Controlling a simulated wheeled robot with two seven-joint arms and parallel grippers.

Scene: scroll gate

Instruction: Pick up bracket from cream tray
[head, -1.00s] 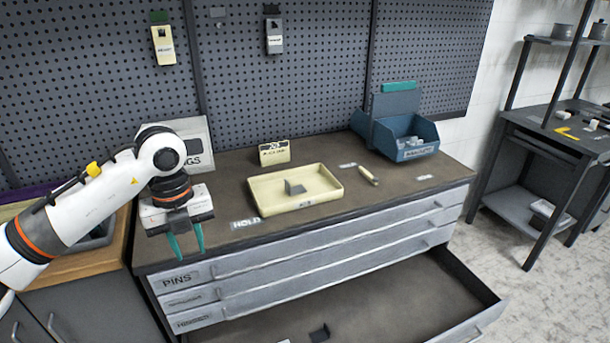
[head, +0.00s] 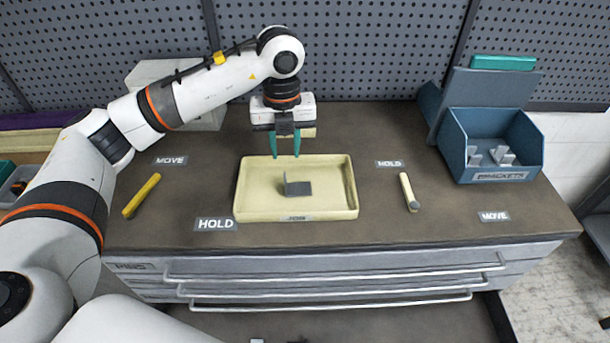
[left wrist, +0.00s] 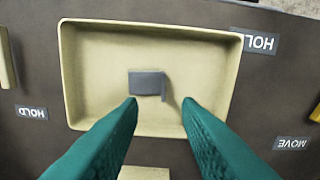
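The cream tray (head: 338,198) lies on the brown bench top, with a small grey L-shaped bracket (head: 298,188) near its middle. The bracket has a flat part and an upright flange. My left gripper (head: 285,155) is open and empty, with its teal fingers pointing down above the tray's back edge, behind the bracket. In the left wrist view, the bracket (left wrist: 147,84) shows ahead of and between the two parted fingertips (left wrist: 160,101), with no visible contact. The tray (left wrist: 90,60) is seen there nearly from above. My right gripper is not in view.
A blue bin (head: 493,155) labelled BRACKETS holds several grey pieces at the right. A pegboard (head: 370,50) rises behind. Bench top around the tray is mostly clear.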

